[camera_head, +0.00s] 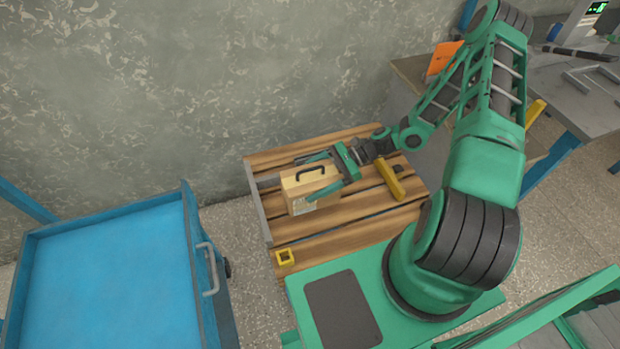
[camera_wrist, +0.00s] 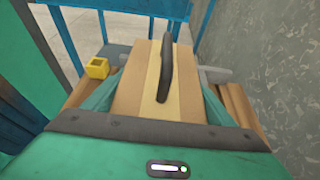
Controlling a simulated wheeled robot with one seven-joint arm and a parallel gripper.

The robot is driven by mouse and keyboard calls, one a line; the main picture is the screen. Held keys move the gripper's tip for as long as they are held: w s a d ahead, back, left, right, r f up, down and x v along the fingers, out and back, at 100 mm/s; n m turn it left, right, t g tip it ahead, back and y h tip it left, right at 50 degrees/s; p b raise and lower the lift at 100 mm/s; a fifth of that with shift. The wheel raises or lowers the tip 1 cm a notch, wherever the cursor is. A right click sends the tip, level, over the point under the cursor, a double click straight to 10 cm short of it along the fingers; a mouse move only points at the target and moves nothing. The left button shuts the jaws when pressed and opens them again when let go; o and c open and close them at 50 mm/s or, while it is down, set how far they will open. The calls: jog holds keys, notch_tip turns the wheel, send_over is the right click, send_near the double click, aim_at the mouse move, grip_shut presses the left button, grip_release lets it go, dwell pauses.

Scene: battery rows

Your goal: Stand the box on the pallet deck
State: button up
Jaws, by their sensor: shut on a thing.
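My gripper (camera_head: 333,172) comes from the right and is shut on the box, one finger along each side. In the wrist view the box (camera_wrist: 158,88) fills the space between the fingers, handle up. The pallet deck (camera_head: 345,228) is made of brown wooden slats. The box hides part of the slats.
A yellow and dark tool (camera_head: 390,182) lies on the deck right of the box. A blue cart (camera_head: 110,270) stands at left, a workbench (camera_head: 580,90) at right. A wall is behind.

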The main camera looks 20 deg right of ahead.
jog(key=shift+f, duration=1.5)
jog(key=shift+a, duration=0.1)
jog(key=o, duration=2.1)
jog(key=shift+f, duration=0.15)
